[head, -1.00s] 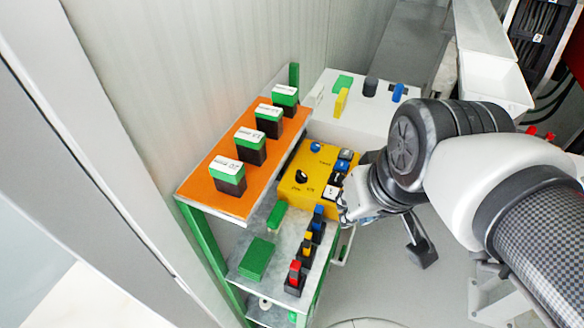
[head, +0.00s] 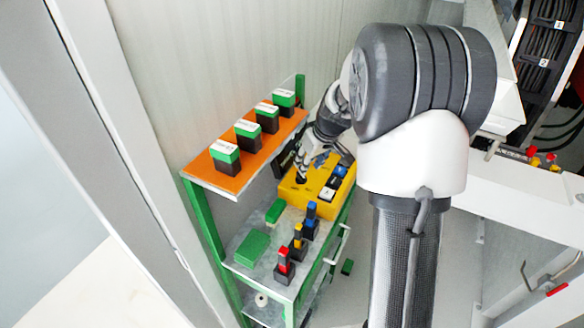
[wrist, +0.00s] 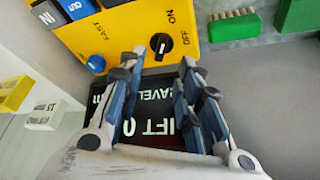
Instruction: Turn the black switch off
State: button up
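The black switch (wrist: 160,43) is a round knob with a white mark on the yellow panel (wrist: 215,12), beside the printed words ON and OFF. I cannot tell for certain which word the mark points to. In the head view the black switch (head: 300,179) sits on the yellow box (head: 290,196), close to the fingertips. My gripper (wrist: 161,60) is open, and its two fingers are apart with nothing held between them. In the wrist view the switch lies just past the gap between the tips. In the head view my gripper (head: 303,166) reaches down over the box; contact cannot be made out.
Blue and white buttons (head: 335,183) sit on the box's right side. An orange shelf (head: 208,174) with several green-topped black blocks stands left of my gripper. Red, yellow and blue switches (head: 297,243) and green blocks (head: 252,247) lie in front. A dark lettered panel (wrist: 150,128) is behind the fingers.

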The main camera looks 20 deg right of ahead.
aim_at(301, 178)
jog(key=b+x, duration=0.1)
jog(key=x, duration=0.6)
jog(key=shift+w+f+b, duration=0.1)
jog(key=shift+f+b, duration=0.1)
jog(key=shift+b, duration=0.2)
grip_shut()
